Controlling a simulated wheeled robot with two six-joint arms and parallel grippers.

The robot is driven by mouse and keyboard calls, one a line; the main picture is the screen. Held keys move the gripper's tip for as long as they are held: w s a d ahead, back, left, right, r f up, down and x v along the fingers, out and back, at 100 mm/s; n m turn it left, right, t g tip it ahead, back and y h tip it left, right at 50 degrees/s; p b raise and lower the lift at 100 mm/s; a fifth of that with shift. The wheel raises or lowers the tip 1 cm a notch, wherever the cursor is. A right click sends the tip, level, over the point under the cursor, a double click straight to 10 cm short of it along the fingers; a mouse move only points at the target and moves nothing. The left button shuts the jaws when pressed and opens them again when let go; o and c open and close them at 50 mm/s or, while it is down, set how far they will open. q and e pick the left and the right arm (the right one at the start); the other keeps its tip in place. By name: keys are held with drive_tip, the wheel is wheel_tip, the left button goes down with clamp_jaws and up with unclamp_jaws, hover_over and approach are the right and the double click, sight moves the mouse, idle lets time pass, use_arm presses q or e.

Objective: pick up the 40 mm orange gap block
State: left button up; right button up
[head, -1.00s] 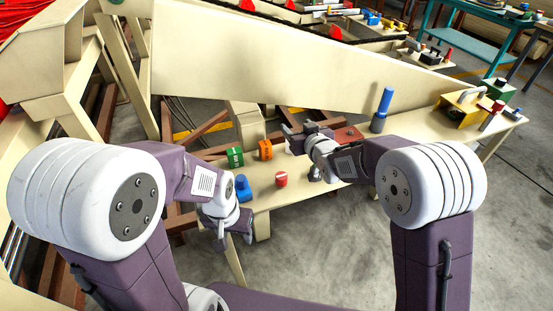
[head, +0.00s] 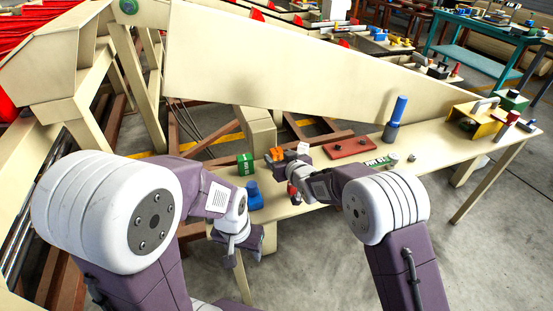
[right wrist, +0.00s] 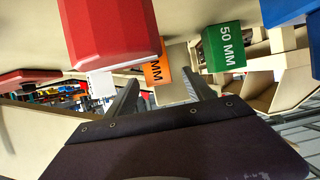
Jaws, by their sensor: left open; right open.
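The orange gap block (head: 277,154) stands on the beige bench in the head view, partly covered by my right gripper (head: 284,164). In the right wrist view the orange block (right wrist: 156,73) shows "MM" and appears between the tips of the open right gripper (right wrist: 161,79). I cannot tell whether the fingers reach past its sides. My left gripper (head: 248,246) is open and empty, low by the bench's front edge, away from the block.
A green 50 MM block (head: 245,164) stands left of the orange one; it also shows in the right wrist view (right wrist: 224,48). A blue piece (head: 253,196) is in front. A red object (right wrist: 112,30) is close to the right gripper.

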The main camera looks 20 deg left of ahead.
sight(278, 155)
drive_tip(key=x, duration=0.4)
drive_tip(key=shift+d+f, duration=0.1)
drive_tip(key=shift+f, duration=0.15)
drive_tip(key=shift+r, duration=0.1)
drive_tip(key=shift+c, duration=0.6)
clamp_jaws()
wheel_tip(278, 155, up, 5)
drive_tip(key=shift+w+d+f+p, duration=0.1)
drive_tip(key=shift+d+p, duration=0.05)
drive_tip(key=shift+p, duration=0.4)
drive_tip(key=w+d+r+p, duration=0.4)
drive_tip(key=d+r+p, duration=0.1)
drive_tip(key=d, duration=0.5)
drive_tip(key=shift+d+r, duration=0.3)
drive_tip(key=shift+r, duration=0.3)
drive_tip(key=shift+w, duration=0.1)
